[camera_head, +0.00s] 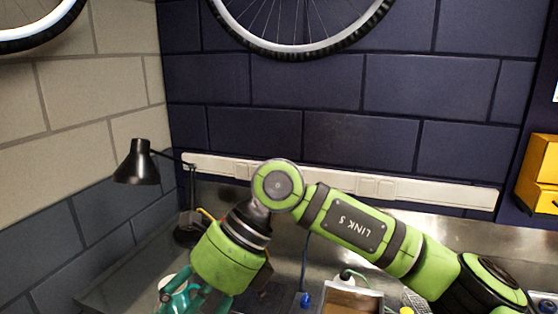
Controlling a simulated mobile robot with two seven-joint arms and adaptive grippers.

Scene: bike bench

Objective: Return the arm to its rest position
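My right arm, green with black joints, comes in from the lower right and bends downward at mid picture. Its gripper (188,299) hangs over the left part of the metal bench (110,287), at the bottom edge of the picture. Teal parts and a whitish round thing (172,284) show around its fingers. The fingertips are cut off by the frame, so I cannot tell whether it is open or holds anything. My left gripper is not in view.
A black desk lamp (138,164) stands at the back left. A wall socket strip (400,189) runs behind the arm. An open box (352,298) and a blue-ended object (305,299) lie below the arm. Yellow bins (540,172) hang at right, bike wheels (300,48) above.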

